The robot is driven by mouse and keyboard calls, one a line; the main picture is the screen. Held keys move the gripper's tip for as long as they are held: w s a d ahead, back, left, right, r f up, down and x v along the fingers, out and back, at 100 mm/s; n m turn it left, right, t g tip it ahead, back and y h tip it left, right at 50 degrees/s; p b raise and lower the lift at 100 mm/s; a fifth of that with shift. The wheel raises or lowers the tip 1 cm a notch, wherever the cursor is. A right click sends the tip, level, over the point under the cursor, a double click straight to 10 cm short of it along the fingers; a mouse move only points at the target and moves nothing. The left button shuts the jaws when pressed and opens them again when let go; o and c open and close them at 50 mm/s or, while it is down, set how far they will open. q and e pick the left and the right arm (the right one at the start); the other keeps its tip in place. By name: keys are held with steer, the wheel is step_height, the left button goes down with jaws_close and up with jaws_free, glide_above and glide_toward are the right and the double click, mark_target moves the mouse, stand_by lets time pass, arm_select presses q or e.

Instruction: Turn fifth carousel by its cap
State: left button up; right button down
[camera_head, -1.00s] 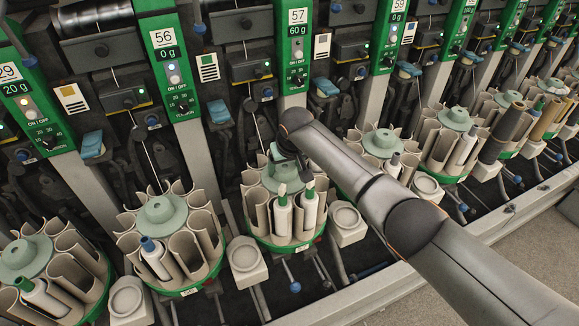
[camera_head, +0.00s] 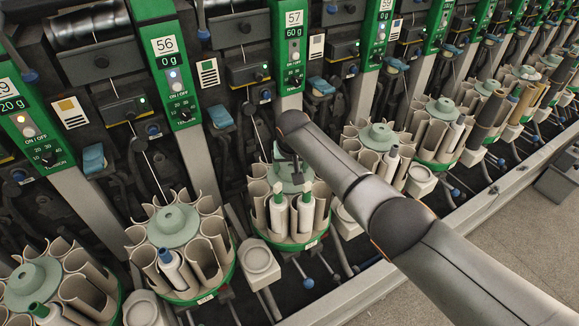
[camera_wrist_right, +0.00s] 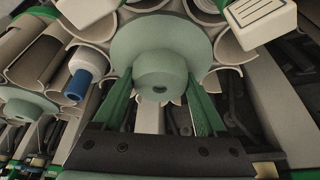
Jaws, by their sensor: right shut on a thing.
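The carousel (camera_head: 292,240) below the panel marked 57 is a ring of beige pockets on a green base with a pale green cap (camera_head: 294,184) on top. Two white bobbins with green tops (camera_head: 278,213) stand in its front pockets. My right gripper (camera_head: 289,170) reaches in from the right and is over this cap, hiding part of it. In the right wrist view its green fingers (camera_wrist_right: 160,84) stand on both sides of the cap's round knob (camera_wrist_right: 160,72), shut on it. My left gripper is not in view.
A carousel with a blue-topped bobbin (camera_head: 172,268) stands to the left, and another (camera_head: 380,137) close on the right behind my arm. A white square holder (camera_head: 257,262) sits at the front left of the gripped carousel. A metal rail (camera_head: 365,296) runs along the front.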

steer(key=shift+w+r+m+h, duration=0.1)
steer(key=shift+m+h, duration=0.2)
steer(key=shift+m, duration=0.4)
steer(key=shift+c, duration=1.3)
jaws_free()
steer(key=shift+o, duration=1.3)
steer(key=shift+p+v, duration=0.6)
steer(key=shift+v, duration=0.25)
steer(key=p+v, duration=0.1)
steer(key=v, duration=0.9)
steer(key=shift+s+r, duration=0.25)
steer(key=shift+r, duration=0.1)
